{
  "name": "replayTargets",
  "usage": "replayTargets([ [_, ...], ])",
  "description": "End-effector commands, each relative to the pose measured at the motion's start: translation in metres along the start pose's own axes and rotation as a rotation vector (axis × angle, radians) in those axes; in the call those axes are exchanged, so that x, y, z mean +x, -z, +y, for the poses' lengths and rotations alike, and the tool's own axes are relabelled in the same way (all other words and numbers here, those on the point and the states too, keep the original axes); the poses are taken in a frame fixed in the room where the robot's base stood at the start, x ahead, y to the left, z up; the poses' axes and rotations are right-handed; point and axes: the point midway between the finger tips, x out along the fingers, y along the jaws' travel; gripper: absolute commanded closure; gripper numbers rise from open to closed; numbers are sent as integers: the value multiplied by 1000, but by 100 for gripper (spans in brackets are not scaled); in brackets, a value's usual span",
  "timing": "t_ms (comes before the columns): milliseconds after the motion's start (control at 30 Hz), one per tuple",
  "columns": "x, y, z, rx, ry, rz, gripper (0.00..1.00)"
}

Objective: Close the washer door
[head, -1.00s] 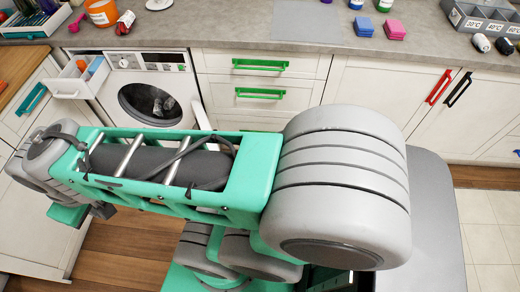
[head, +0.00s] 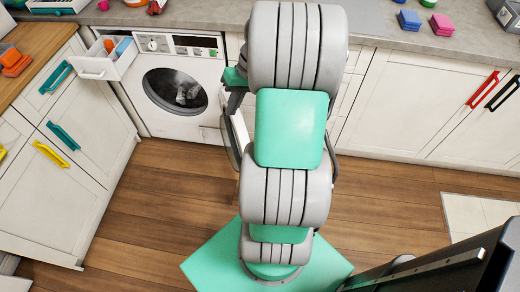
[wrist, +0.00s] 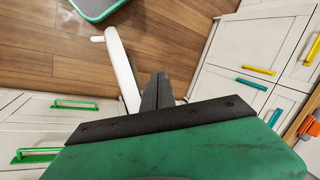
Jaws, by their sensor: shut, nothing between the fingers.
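The white washer (head: 183,125) stands under the counter with its round dark drum opening uncovered and grey laundry inside. Its door (head: 237,135) stands open, swung out from the right side and seen nearly edge-on, partly hidden by my arm. In the wrist view the door (wrist: 122,70) is a narrow white edge with a small handle. My gripper (wrist: 160,90) is shut and empty, close beside the door in the picture; I cannot tell whether they touch. In the head view my gripper (head: 234,102) shows only partly, dark, above the door, between the washer and my arm.
The detergent drawer (head: 105,62) is pulled out at the washer's upper left. Cabinets with a teal handle (head: 57,77) stand left. Green-handled drawers (wrist: 75,104) are beside the washer. The wooden floor (head: 165,200) in front is clear.

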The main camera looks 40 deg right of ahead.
Motion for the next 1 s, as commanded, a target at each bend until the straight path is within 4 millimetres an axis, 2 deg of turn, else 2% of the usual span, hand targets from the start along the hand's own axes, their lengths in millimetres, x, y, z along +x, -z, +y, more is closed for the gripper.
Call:
replayTargets([
  [33, 18, -1, 55, 72, 65, 4, 100],
  [100, 28, -10, 111, 129, 152, 22, 100],
  [200, 38, -31, 170, 183, 246, 59, 100],
  [300, 43, -48, 199, 207, 299, 85, 100],
  [400, 46, -53, 207, 212, 316, 95, 100],
  [533, 61, -51, 201, 209, 317, 95, 100],
  [900, 136, -41, 177, 210, 316, 93, 100],
  [1000, 146, -37, 163, 207, 314, 94, 100],
])
